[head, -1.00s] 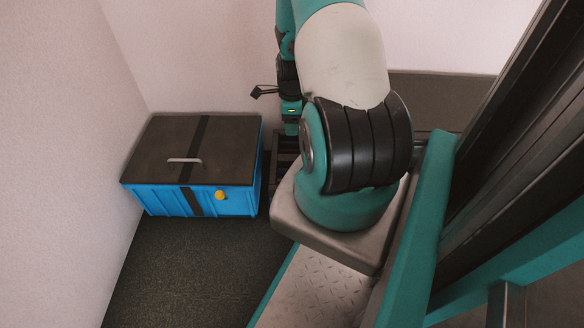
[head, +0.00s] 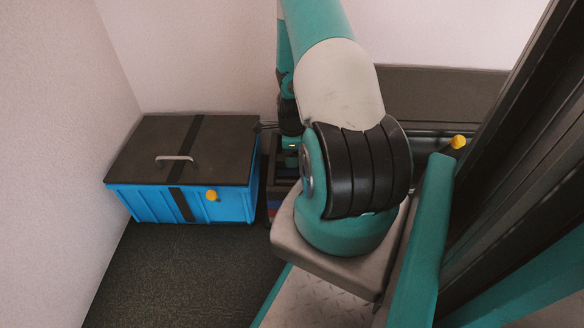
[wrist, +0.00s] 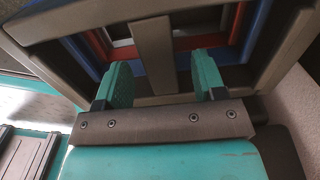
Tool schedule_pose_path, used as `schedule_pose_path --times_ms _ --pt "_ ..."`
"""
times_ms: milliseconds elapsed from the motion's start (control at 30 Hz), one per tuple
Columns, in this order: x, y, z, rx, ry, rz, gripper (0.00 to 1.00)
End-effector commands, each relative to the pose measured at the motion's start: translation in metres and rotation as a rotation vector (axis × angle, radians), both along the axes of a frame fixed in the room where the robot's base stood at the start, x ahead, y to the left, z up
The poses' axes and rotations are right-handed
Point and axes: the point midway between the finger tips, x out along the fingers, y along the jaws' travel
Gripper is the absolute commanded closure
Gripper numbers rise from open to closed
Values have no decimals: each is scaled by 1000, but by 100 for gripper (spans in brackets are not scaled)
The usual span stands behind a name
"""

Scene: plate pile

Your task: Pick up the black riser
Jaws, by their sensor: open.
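A dark grey-black open frame that looks like the black riser (wrist: 154,58) fills the upper part of the wrist view. One of its bars runs between the two teal fingers of my gripper (wrist: 164,80). The fingers are apart, with gaps to the bar on both sides, so my gripper is open. I cannot tell how deep the fingertips reach. In the head view the dark stack (head: 283,175) is mostly hidden behind my arm, and the fingertips are hidden too.
A blue chest (head: 150,203) with a dark lid, a handle and a yellow knob stands left of the stack, close to it. Pale walls close in the left and back. Dark floor (head: 185,285) is free in front of the chest. Another yellow knob (head: 458,142) shows at right.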

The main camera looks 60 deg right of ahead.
Motion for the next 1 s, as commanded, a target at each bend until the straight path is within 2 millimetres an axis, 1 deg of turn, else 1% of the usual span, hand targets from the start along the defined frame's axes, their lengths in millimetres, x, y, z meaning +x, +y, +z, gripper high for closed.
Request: schedule_pose_path --times_ms 33,100,333,367,400,467,500,633,867,1000 --pt "0 0 -16 1 0 0 36" --pt "0 0 -21 1 0 0 36" --pt "0 0 -19 0 0 0 36" --pt "0 0 -19 0 0 0 38" --pt "0 0 -19 0 0 0 48" --pt "0 0 -19 0 0 0 61" --pt "0 0 -19 0 0 0 71" --pt "0 0 -19 0 0 0 100" --pt "0 0 -18 -1 0 0 100" --pt "0 0 -14 -1 0 0 100"
